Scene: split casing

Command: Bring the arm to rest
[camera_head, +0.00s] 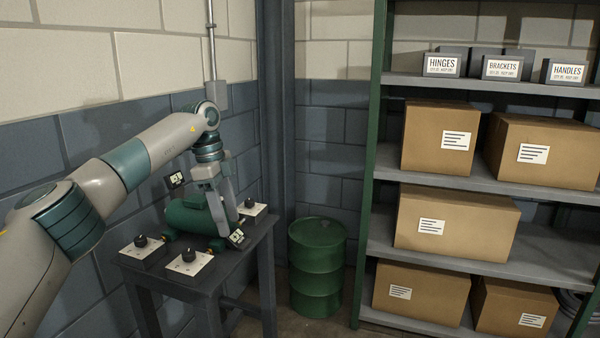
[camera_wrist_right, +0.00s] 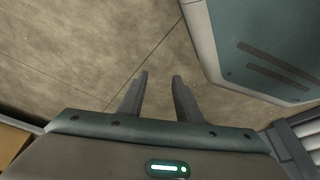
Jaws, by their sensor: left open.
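My left arm reaches in from the left in the head view. Its gripper (camera_head: 226,224) points down over the right part of a green casing (camera_head: 184,216) on a small dark table (camera_head: 205,290). The fingers are apart, and they overlap the casing's right end in the picture; whether they touch it I cannot tell. The casing lies on its side among several pale boxes with black knobs. My right gripper (camera_wrist_right: 159,78) shows in the right wrist view, its two fingers apart with nothing between them, above bare floor (camera_wrist_right: 80,45).
A knob box (camera_head: 188,262) sits at the table's front edge, another (camera_head: 143,251) to its left. A green drum (camera_head: 317,268) stands right of the table. A green-framed shelf (camera_head: 480,186) with cartons and labelled bins fills the right. Walls close in behind the table.

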